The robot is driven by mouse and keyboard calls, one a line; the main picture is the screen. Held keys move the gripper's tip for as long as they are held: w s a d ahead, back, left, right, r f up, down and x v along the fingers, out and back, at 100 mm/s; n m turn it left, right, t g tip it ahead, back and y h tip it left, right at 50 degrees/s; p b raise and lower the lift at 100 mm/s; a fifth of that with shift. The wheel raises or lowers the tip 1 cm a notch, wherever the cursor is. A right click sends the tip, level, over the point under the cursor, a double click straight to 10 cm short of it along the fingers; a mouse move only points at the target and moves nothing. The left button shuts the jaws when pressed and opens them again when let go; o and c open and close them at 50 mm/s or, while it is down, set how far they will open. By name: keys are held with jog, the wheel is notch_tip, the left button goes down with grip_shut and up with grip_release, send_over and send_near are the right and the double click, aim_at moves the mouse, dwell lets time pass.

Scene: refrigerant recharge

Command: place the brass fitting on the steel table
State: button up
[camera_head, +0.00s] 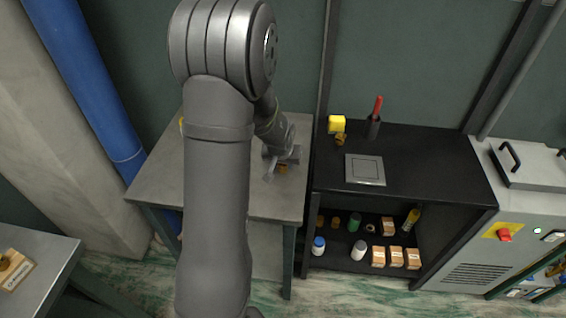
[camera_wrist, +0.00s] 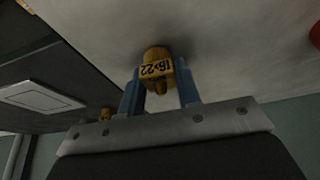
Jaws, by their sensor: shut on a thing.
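My gripper (camera_wrist: 160,92) is shut on a brass fitting (camera_wrist: 156,62) with a yellow band marked with dark numbers. The fitting sits between the two blue fingers in the wrist view. In the head view the gripper (camera_head: 277,168) is over the right part of the grey steel table (camera_head: 277,205), close to its right edge. A small brass-coloured part of the fitting (camera_head: 282,169) shows below the gripper. The steel table top (camera_wrist: 225,50) fills much of the wrist view behind the fitting. I cannot tell whether the fitting touches it.
The black bench (camera_head: 415,165) adjoins on the right, with a grey square plate (camera_head: 365,169), another brass piece (camera_head: 341,140), a yellow block (camera_head: 336,124) and a red-handled tool (camera_head: 376,115). Its shelf holds bottles and boxes. My arm hides much of the steel table; its front right is clear.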

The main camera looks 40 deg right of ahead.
jog(key=shift+f, duration=0.15)
jog(key=o, duration=1)
jog(key=shift+s+a+r, duration=0.1)
jog(key=shift+r, duration=0.55)
jog(key=v, duration=1.1)
jog(key=shift+f, duration=0.1)
